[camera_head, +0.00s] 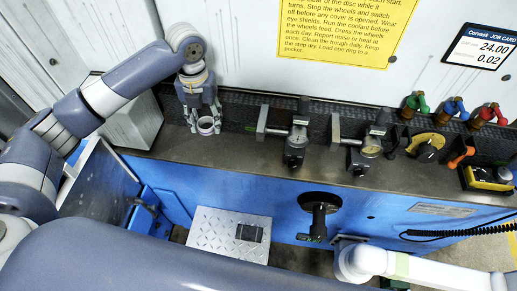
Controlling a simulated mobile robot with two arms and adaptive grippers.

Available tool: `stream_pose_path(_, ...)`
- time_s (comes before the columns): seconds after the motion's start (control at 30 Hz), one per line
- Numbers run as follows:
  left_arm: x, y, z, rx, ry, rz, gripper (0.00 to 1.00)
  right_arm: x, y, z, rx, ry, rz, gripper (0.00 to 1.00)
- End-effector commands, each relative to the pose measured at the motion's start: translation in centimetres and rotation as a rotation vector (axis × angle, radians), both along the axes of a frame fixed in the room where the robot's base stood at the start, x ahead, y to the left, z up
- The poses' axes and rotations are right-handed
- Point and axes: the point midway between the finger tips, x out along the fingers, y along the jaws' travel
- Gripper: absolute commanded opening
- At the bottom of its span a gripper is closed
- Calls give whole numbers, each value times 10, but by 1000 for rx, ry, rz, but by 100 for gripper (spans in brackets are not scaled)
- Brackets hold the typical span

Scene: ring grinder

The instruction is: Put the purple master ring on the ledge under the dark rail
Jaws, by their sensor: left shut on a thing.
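My left gripper (205,113) points down over the dark ledge (240,147), near its left end. It is shut on a small pale purple ring (206,126), whose open top shows between the fingertips. The dark rail (238,110) runs along the back of the ledge, at the foot of the white panel. The ring is in front of the rail; I cannot tell whether it touches the ledge. My right gripper is not in view; a pale part of my right arm shows at the lower right.
Two dial gauges on stands (295,148) (362,151) are right of the ring. Further right are a yellow gauge (425,146) and red, green and blue-handled parts (453,108). Ledge between ring and first gauge is clear.

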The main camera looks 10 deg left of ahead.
Motion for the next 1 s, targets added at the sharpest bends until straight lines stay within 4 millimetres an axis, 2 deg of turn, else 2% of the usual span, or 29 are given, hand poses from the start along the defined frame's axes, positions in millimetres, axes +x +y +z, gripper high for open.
stream_pose_path(0.13, -1, 0, -6, -1, 4, -6, 16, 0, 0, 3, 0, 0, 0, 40)
stream_pose_path(0.4, -1, 0, -51, 0, 3, -5, 16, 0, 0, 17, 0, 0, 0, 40)
stream_pose_path(0.57, -1, 0, -67, 0, 3, -4, 16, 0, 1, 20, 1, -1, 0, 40)
stream_pose_path(0.73, -1, -1, -91, 0, 3, -3, 16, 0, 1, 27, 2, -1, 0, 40)
stream_pose_path(0.83, 0, 0, -99, 1, 0, -4, 16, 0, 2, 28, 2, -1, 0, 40)
stream_pose_path(1.0, 0, 0, -100, 0, -1, -5, 16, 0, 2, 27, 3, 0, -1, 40)
